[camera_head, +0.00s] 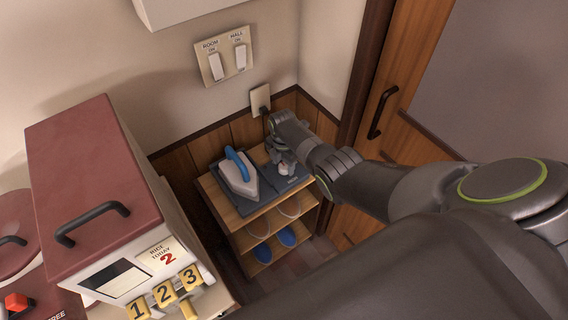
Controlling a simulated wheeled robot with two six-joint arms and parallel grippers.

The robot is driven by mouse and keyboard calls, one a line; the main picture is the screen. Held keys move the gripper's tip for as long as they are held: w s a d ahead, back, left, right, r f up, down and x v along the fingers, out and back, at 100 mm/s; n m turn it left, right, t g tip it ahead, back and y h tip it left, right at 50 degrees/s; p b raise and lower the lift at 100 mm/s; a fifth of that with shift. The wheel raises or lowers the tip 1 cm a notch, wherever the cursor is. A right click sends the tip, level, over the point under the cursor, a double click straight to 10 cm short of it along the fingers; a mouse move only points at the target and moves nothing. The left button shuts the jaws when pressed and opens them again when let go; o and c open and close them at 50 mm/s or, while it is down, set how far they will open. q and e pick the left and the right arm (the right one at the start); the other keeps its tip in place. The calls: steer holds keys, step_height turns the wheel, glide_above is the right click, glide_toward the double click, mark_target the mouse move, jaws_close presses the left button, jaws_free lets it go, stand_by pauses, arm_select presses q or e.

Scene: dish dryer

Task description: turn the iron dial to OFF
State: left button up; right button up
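The iron (239,172), white with a blue handle, rests on a dark grey mat (262,192) on top of a small wooden shelf. A small pale round dial (286,168) sits on the right part of the mat. My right arm reaches in from the right, and my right gripper (279,155) is right at the dial, just behind and above it. Its fingers are small and partly hidden, so I cannot tell whether they touch or grip the dial. The dial's markings are too small to read. My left gripper is not in view.
The wooden shelf (243,240) holds blue slippers (287,237) below. A wall outlet (260,99) and a switch plate (223,55) are on the wall behind. A red-topped appliance (92,180) stands at left. A door with a dark handle (382,112) is at right.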

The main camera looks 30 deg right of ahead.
mark_target(284, 165)
steer(key=shift+o, duration=0.7)
steer(key=shift+r, duration=0.5)
step_height(284, 165, up, 5)
steer(key=shift+p, duration=0.95)
step_height(284, 165, up, 11)
steer(key=shift+w+r, duration=0.15)
steer(key=shift+r, duration=0.05)
steer(key=shift+a+f, duration=0.1)
